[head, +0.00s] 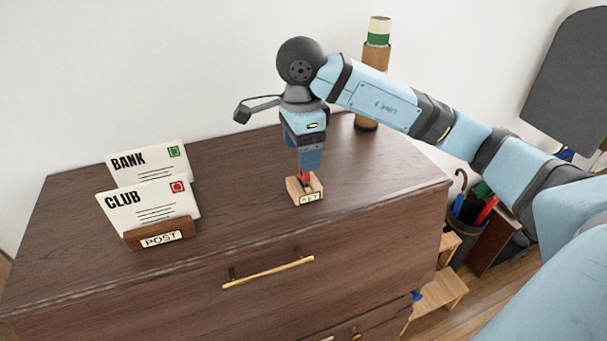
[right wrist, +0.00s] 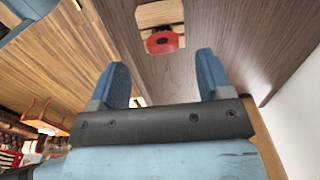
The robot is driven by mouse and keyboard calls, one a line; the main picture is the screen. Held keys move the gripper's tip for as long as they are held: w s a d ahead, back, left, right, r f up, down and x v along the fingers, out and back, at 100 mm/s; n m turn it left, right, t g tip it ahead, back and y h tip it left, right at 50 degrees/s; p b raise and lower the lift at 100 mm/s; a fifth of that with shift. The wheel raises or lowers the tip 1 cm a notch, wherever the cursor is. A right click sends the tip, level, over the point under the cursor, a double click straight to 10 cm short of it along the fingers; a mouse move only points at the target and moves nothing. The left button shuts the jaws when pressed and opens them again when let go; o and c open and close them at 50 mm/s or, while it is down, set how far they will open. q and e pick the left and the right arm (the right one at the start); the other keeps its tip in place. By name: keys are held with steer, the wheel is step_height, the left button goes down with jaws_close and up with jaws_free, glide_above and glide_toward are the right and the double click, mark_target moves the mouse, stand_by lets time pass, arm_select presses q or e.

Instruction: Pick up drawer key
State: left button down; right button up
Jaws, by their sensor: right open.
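The drawer key shows as a red piece (head: 305,179) standing in a small wooden holder (head: 292,190) on the dresser top. The holder has a small white label on its front, too small to read surely. My right gripper (head: 310,164) points down right above the red piece and partly hides it. In the right wrist view the blue fingers (right wrist: 162,62) are apart, with the red key head (right wrist: 161,42) ahead of the gap between them. The rest of the key is hidden. I cannot tell whether the fingers touch it. My left gripper is not in view.
A letter rack (head: 160,238) labelled POST holds BANK and CLUB envelopes at the dresser's left. A tall brown cylinder with a green band (head: 378,38) stands behind my right arm. The dresser top (head: 235,180) between rack and holder is clear. A brass handle (head: 268,272) is on the front.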

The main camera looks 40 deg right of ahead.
mark_target(304, 180)
steer(key=shift+d+f+p, duration=0.2)
steer(key=shift+f+p, duration=0.15)
steer(key=shift+f, duration=1.2)
steer(key=shift+d+f+p, duration=0.15)
steer(key=shift+f+p, duration=0.15)
steer(key=shift+f, duration=1.2)
steer(key=shift+c, duration=0.2)
steer(key=c, duration=1)
